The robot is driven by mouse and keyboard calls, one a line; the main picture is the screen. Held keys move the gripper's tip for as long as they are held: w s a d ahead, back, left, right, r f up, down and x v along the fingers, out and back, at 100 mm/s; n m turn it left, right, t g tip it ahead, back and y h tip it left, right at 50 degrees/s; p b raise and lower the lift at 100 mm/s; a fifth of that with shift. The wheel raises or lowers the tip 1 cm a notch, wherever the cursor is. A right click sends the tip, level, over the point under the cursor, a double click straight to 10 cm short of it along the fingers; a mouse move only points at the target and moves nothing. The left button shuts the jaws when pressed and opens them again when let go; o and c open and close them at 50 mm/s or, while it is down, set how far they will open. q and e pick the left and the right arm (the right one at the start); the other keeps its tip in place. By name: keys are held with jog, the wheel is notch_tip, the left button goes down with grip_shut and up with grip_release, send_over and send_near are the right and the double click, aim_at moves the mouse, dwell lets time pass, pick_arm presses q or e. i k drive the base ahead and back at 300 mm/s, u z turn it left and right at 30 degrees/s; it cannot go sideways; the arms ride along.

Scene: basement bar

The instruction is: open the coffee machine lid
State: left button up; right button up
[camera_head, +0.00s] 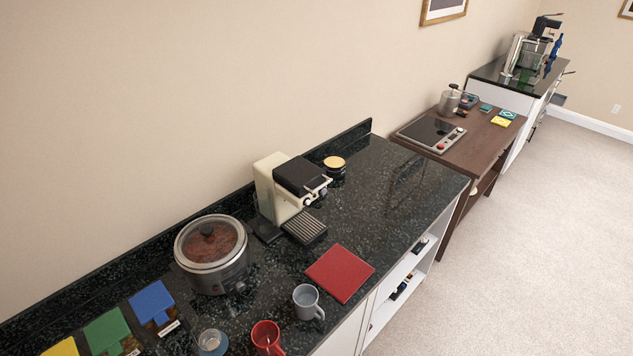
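The coffee machine (268,191) stands on the dark speckled counter against the wall, near the middle of the view. It has a cream body, a black block at its upper front with small levers or knobs, and a ribbed drip tray (305,227) at its foot. Its top looks closed, but I cannot make out a separate lid edge. Neither of my grippers is in view, and nothing of my arms shows near the machine.
A slow cooker (211,257) with a glass lid stands left of the machine. A red square mat (340,272), a grey mug (307,302) and a red mug (266,338) are in front. A round container (334,167) stands behind it. The counter's right end is clear.

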aim_at(299, 176)
jog(key=u, duration=0.05)
jog(key=k, duration=0.95)
jog(key=z, duration=0.7)
jog(key=i, duration=1.25)
jog(key=u, duration=0.95)
